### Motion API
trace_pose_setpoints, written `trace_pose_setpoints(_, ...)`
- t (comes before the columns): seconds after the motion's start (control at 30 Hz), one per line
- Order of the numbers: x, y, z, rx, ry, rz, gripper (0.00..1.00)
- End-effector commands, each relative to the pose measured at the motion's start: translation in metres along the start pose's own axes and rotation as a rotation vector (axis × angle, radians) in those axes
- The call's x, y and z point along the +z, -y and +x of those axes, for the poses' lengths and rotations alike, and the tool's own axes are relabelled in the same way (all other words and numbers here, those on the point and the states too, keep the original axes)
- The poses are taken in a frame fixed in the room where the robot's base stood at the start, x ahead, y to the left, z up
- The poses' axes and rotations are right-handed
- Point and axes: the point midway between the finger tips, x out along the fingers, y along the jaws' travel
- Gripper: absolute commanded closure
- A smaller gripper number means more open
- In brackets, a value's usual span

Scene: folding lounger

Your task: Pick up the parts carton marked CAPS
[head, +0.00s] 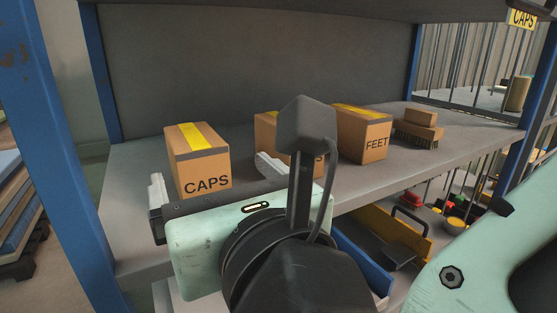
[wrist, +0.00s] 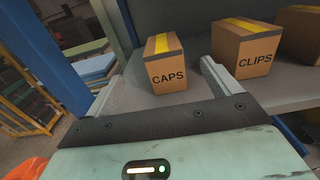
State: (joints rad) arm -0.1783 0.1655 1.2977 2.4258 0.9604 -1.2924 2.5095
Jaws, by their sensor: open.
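The carton marked CAPS (head: 199,162) is a small brown box with a yellow tape strip on top. It stands upright on the grey shelf (head: 130,225) near the left end, its label facing me. It also shows in the wrist view (wrist: 166,66), ahead of the jaws. My gripper (head: 215,178) is open and empty at the shelf's front edge. Its two fingers are spread wide, the carton lying beyond and between them. In the wrist view the carton looks apart from both fingers (wrist: 158,84).
A carton marked CLIPS (wrist: 243,50) stands right of CAPS, partly hidden by my arm in the head view. A blue post (head: 60,130) stands at left. Bins (head: 390,235) sit below.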

Motion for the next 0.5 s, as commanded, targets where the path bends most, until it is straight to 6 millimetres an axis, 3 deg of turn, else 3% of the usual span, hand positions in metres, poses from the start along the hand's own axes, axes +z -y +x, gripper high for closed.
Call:
trace_pose_setpoints(0.3, -0.002, 0.0, 0.062, 0.001, -0.003, 0.001, 0.11)
trace_pose_setpoints(0.5, -0.001, 0.0, 0.076, 0.001, -0.002, -0.003, 0.11)
